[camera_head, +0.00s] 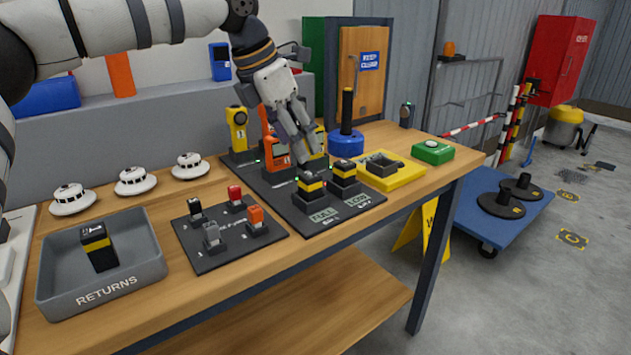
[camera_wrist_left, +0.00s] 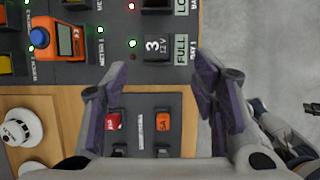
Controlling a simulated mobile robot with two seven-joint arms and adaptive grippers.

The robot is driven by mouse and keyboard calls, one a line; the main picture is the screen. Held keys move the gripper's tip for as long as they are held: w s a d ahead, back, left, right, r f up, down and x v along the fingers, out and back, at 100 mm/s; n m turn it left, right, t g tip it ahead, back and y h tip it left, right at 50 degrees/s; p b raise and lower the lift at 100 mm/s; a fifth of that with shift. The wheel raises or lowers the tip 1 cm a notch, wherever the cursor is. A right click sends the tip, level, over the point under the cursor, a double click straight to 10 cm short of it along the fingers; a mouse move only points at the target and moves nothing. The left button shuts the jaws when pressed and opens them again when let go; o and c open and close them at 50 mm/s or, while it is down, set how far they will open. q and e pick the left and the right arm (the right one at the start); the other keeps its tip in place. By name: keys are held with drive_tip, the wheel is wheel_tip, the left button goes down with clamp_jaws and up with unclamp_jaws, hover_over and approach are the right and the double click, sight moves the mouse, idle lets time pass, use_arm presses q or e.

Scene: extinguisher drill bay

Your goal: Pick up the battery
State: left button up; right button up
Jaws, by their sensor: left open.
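One black battery with a yellow band (camera_head: 311,186) stands in the FULL bay of a dark charging board (camera_head: 322,215). A similar battery (camera_head: 345,176) stands in the LOW bay beside it. A third (camera_head: 98,246) stands in the grey RETURNS tray (camera_head: 150,262). My left gripper (camera_head: 307,152) is over the board, just behind and above the FULL battery, pointing down. In the left wrist view its open fingers (camera_wrist_left: 162,75) are spread and empty, with a battery top marked 3 12V (camera_wrist_left: 157,47) beyond the gap beside the FULL label.
A yellow tray (camera_head: 408,172), a blue-based post (camera_head: 346,145) and a green button box (camera_head: 433,154) are to the right. White detectors (camera_head: 136,181) line the left.

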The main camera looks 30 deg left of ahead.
sight(308, 175)
use_arm(q)
drive_tip(key=x, duration=0.9)
drive_tip(key=shift+w+a+f+b, duration=0.1)
drive_tip(key=shift+a+f+b, duration=0.1)
drive_tip(key=shift+f+b, duration=0.2)
drive_tip(key=shift+w+f, duration=0.25)
drive_tip(key=shift+f, duration=0.05)
drive_tip(key=shift+r, duration=0.1)
clamp_jaws()
